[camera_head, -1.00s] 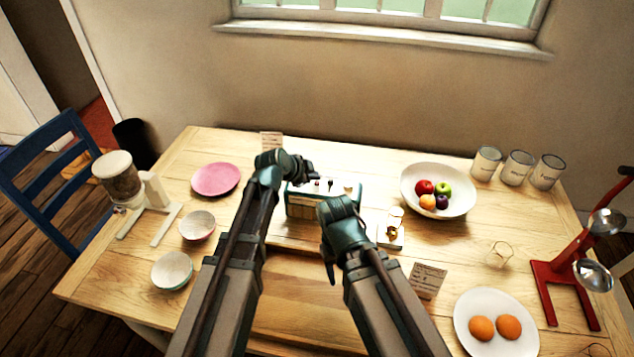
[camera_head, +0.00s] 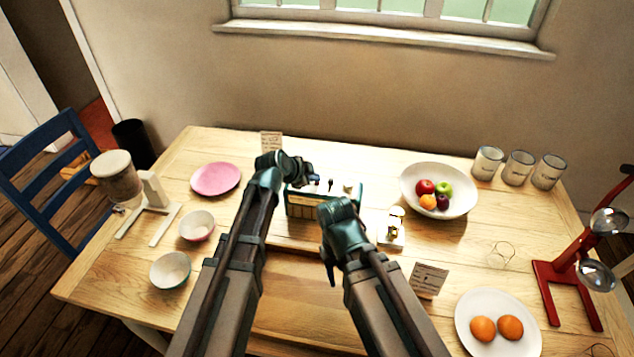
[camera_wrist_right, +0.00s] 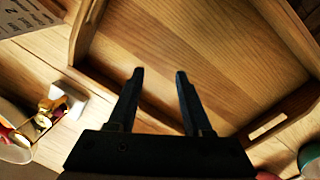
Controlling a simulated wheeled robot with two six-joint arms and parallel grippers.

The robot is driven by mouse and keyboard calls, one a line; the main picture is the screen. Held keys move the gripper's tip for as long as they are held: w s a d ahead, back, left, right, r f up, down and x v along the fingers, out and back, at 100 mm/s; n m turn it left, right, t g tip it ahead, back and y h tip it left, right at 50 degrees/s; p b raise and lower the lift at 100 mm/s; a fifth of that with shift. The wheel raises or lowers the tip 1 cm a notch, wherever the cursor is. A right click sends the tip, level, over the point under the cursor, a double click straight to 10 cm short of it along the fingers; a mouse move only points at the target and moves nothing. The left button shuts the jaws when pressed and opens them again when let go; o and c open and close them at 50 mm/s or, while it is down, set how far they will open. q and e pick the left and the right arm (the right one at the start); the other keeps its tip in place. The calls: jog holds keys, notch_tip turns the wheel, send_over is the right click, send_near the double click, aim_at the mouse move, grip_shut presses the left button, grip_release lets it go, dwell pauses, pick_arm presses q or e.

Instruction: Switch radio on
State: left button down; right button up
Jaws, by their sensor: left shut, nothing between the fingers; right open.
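The radio (camera_head: 302,209) is a small teal and cream box with knobs on its top, standing at the middle of the wooden table. My left gripper (camera_head: 312,179) is shut and empty, over the radio's top left part by the knobs. I cannot tell whether it touches a knob. My right gripper (camera_head: 328,268) is lower, in front of the radio's right side, and points downward. In the right wrist view my right gripper (camera_wrist_right: 158,95) is open with nothing between its fingers, above a wooden tray (camera_wrist_right: 210,50). My arms hide part of the radio and tray.
A small white stand with a brass piece (camera_head: 391,236) is right of the radio. A fruit bowl (camera_head: 462,205), a card (camera_head: 427,279), a plate of oranges (camera_head: 468,335) and a red stand (camera_head: 550,290) are at the right. A pink plate (camera_head: 215,179) and two bowls are left.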

aim_at(314, 186)
pick_arm(q)
jog(key=shift+r, duration=0.1)
pick_arm(e)
jog(key=shift+r, duration=0.15)
pick_arm(q)
jog(key=shift+r+p, duration=0.35)
jog(key=shift+p, duration=0.1)
pick_arm(e)
jog(key=shift+r, duration=0.35)
pick_arm(q)
notch_tip(314, 186, up, 6)
jog(key=p, duration=0.6)
pick_arm(e)
notch_tip(314, 186, up, 6)
pick_arm(q)
jog(key=shift+s, duration=0.1)
